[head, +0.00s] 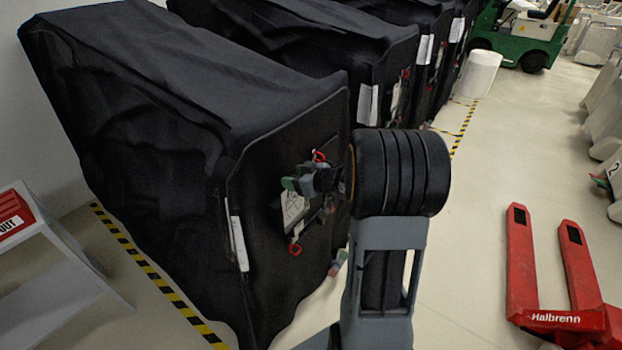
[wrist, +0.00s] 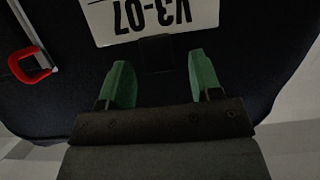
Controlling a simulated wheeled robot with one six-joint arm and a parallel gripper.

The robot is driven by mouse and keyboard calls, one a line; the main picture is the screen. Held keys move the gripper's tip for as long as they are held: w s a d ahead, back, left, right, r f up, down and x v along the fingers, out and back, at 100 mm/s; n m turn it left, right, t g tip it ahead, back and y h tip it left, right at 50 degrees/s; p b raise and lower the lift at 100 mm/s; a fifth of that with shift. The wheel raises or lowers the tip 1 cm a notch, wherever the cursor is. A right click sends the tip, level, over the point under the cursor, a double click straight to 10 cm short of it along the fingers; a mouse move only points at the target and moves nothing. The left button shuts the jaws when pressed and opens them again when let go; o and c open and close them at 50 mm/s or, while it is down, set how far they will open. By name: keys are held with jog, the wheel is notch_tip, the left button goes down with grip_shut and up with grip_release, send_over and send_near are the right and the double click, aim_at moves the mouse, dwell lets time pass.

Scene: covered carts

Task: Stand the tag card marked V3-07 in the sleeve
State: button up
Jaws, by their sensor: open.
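The white tag card marked V3-07 (wrist: 150,18) shows at the top of the wrist view, upside down, at the front of a black-covered cart. A small dark tab (wrist: 156,53) sits at its edge. My gripper (wrist: 160,65) is open, its green fingers apart on either side of this tab and not touching it. In the head view my gripper (head: 290,184) is close to the cart's end face, and part of a white card (head: 293,210) shows below it. I cannot tell which part is the sleeve.
The black-covered cart (head: 150,110) has red clips (head: 295,249) on its end and a white strip (head: 238,243) at its edge. More covered carts stand behind. A red pallet jack (head: 560,320) is at right. A step-like stand (head: 50,260) is at left. Floor between is clear.

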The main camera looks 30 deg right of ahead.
jog(key=v, duration=1.3)
jog(key=shift+a, duration=0.1)
jog(key=s+d+f+m+g+h, duration=0.1)
jog(key=s+d+m+g+h, duration=0.15)
jog(key=d+h, duration=0.35)
jog(key=s+d+f+m+g+h, duration=0.1)
jog(key=d+m+g+h, duration=0.1)
jog(key=d+m+h, duration=0.3)
jog(key=s+a+r+n+g+y, duration=0.1)
jog(key=s+a+g+y, duration=0.1)
jog(key=a, duration=1.1)
jog(key=s+a+r+n+g+y, duration=0.1)
jog(key=s+a+r+y, duration=0.1)
jog(key=a, duration=1.1)
jog(key=s+y, duration=0.1)
jog(key=s, duration=0.1)
jog(key=shift+s+a+g, duration=0.3)
jog(key=shift+s+g, duration=0.05)
jog(key=shift+s, duration=0.05)
